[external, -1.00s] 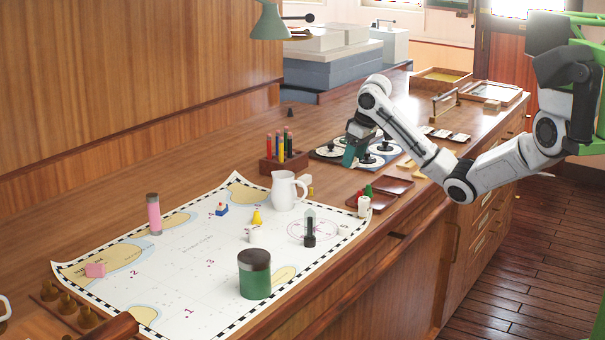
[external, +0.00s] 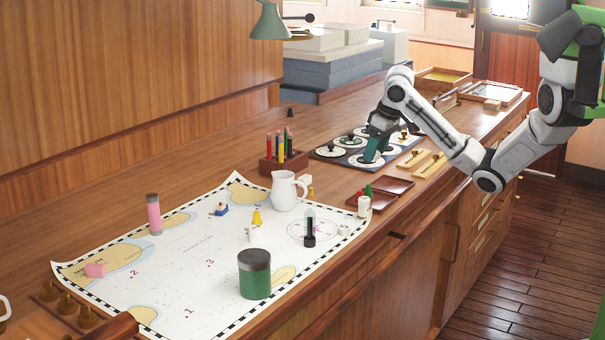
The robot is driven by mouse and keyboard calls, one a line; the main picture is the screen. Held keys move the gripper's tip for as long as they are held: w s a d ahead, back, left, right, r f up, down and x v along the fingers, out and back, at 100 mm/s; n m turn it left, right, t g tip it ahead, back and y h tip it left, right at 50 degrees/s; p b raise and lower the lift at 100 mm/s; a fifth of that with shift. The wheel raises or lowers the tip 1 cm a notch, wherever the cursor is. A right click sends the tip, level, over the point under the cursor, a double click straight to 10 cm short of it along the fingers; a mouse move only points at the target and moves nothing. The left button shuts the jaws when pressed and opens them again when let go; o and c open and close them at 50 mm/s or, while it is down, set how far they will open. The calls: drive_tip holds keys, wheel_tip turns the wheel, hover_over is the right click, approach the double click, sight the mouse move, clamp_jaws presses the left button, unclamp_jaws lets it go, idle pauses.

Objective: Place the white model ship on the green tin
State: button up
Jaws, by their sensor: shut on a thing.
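The green tin (external: 254,279), with a dark lid, stands upright on the chart near its front edge. A small white piece (external: 251,235) on the chart behind the tin may be the white model ship; its shape is too small to be sure. Another small white piece (external: 344,231) lies by the chart's right edge. My gripper (external: 371,160) is far from the tin, low over a panel of round dials. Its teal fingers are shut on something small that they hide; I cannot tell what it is.
A white jug (external: 284,191), a yellow piece (external: 257,217), a blue piece (external: 221,209), a black and clear upright object (external: 309,228) and a pink cylinder (external: 154,214) stand on the chart (external: 190,290). A pencil holder (external: 282,160) stands behind. The tin's lid top is clear.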

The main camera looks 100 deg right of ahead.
drive_tip(key=w+a+r+n+t+y+p, duration=0.1)
drive_tip(key=w+a+r+n, duration=0.15)
drive_tip(key=w+a, duration=0.65)
drive_tip(key=w+a+r+n, duration=0.2)
drive_tip(key=w+a+r, duration=0.1)
drive_tip(key=w+a, duration=0.6)
drive_tip(key=w+a+r+n+y, duration=0.1)
drive_tip(key=w+a+r+n, duration=0.15)
drive_tip(key=a, duration=0.85)
drive_tip(key=w+a+r+n, duration=0.15)
drive_tip(key=w+a, duration=0.25)
drive_tip(key=a, duration=0.7)
drive_tip(key=b, duration=0.3)
hover_over(251, 256)
drive_tip(key=s, duration=0.2)
wheel_tip(251, 256, down, 9)
drive_tip(key=shift+w+f, duration=0.5)
drive_tip(key=shift+f, duration=0.1)
drive_tip(key=shift+f+p, duration=0.55)
drive_tip(key=shift+f, duration=1)
drive_tip(key=shift+f, duration=0.2)
